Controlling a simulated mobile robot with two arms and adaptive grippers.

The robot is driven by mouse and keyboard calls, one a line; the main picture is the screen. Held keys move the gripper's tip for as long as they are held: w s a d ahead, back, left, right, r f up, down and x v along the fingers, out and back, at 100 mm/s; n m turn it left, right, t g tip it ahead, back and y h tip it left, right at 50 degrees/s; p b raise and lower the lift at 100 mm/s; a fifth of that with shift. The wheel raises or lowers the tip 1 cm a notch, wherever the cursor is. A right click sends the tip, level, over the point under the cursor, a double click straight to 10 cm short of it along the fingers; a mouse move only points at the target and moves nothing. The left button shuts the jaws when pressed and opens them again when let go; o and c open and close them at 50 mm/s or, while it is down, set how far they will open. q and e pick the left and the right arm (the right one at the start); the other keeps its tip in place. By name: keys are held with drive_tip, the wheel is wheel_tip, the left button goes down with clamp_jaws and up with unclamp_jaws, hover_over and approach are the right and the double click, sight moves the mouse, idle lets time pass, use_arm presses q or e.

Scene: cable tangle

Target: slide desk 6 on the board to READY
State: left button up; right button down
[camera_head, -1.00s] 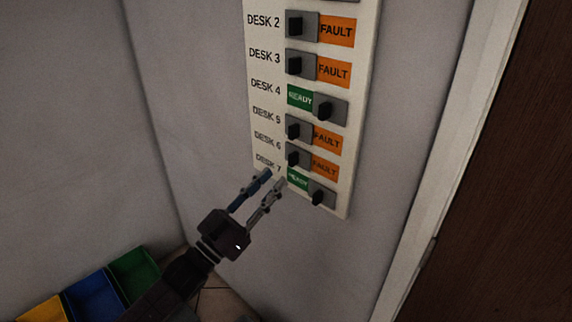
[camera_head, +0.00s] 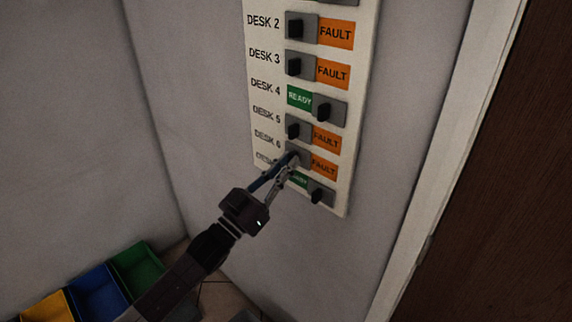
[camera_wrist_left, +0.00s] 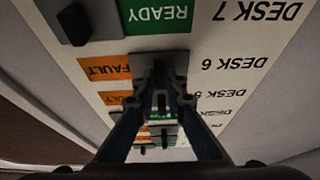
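The white board (camera_head: 264,67) on the wall carries labelled rows of sliders. The desk 6 slider (camera_head: 298,150) sits at the left of its row, with orange FAULT showing on its right. My right gripper is not in view.
The desk 7 slider (camera_head: 320,194), at the right with green READY, is just below my fingers. The desk 5 slider (camera_head: 298,128) is just above, showing FAULT. A brown door (camera_head: 500,200) is at the right. Coloured bins (camera_head: 98,290) stand at lower left.

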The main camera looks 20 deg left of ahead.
use_arm(q)
clamp_jaws()
drive_tip(key=d, duration=0.2)
drive_tip(key=s+d+p, duration=0.1)
drive_tip(key=d, duration=0.1)
drive_tip(key=s+d, duration=0.1)
drive_tip(key=d, duration=0.1)
drive_tip(key=shift+s+d+p, duration=0.2)
drive_tip(key=shift+d+p, duration=0.15)
drive_tip(key=shift+s+d, duration=0.15)
drive_tip(key=shift+d, duration=0.2)
drive_tip(key=shift+f, duration=0.15)
drive_tip(key=o, duration=0.6)
unclamp_jaws()
drive_tip(key=shift+d, duration=0.2)
drive_tip(key=shift+s+a, duration=0.1)
